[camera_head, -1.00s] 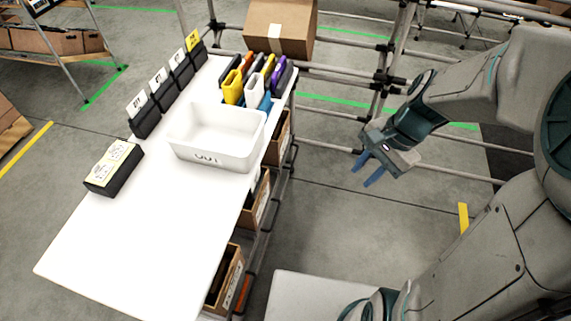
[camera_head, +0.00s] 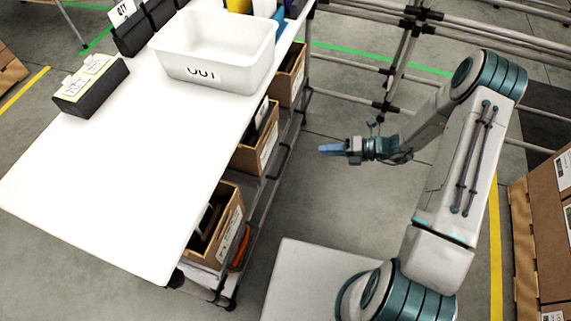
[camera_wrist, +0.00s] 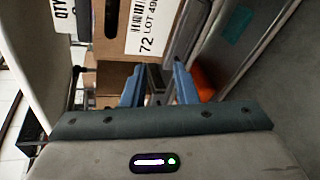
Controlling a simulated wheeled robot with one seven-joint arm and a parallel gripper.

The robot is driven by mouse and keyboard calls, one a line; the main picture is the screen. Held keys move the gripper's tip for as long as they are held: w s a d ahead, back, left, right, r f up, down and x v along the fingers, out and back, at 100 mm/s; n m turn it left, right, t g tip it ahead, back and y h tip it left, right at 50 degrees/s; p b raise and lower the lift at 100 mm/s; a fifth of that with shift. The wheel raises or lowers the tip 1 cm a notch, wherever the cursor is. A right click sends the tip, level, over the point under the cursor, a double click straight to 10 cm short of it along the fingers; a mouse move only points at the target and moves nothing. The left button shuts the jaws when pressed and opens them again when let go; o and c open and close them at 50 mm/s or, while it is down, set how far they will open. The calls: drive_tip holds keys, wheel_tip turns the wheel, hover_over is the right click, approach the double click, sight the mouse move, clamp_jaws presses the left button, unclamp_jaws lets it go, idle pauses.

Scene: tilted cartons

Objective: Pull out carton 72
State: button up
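Carton 72 is brown, with a white label reading "72 LOT 49..." and a dark hand hole, and its front face (camera_wrist: 118,49) fills the upper middle of the wrist view. In the head view several open cartons stand tilted under the white table; the nearest carton (camera_head: 228,228) has an orange item beside it, as carton 72 does in the wrist view. Its label is unreadable there. My gripper (camera_head: 330,149) is right of the table, apart from the cartons, its blue fingers pointing left. In the wrist view the fingers (camera_wrist: 159,92) are apart with nothing held.
The white table (camera_head: 120,190) holds a white "OUT" bin (camera_head: 215,50) and a black box with a pale top (camera_head: 90,85). A middle carton (camera_head: 250,158) and a far carton (camera_head: 290,75) are under it. Shelf rails edge the cartons. The floor between table and arm is clear.

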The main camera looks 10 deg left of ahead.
sight(286, 156)
wheel_tip(286, 156, down, 8)
drive_tip(key=m+t+y+b, duration=0.1)
drive_tip(key=m+t+b, duration=0.1)
drive_tip(key=m, duration=0.3)
drive_tip(key=shift+w+f+b+x, duration=0.15)
drive_tip(key=shift+b+x, duration=0.5)
drive_tip(key=shift+x, duration=1.8)
drive_tip(key=shift+w+b+x, duration=0.15)
drive_tip(key=shift+b+x, duration=0.55)
drive_tip(key=shift+x, duration=1.75)
drive_tip(key=shift+w+f+b+x, duration=0.15)
drive_tip(key=shift+b+x, duration=0.5)
drive_tip(key=shift+x, duration=1.8)
drive_tip(key=shift+d+r, duration=0.1)
clamp_jaws()
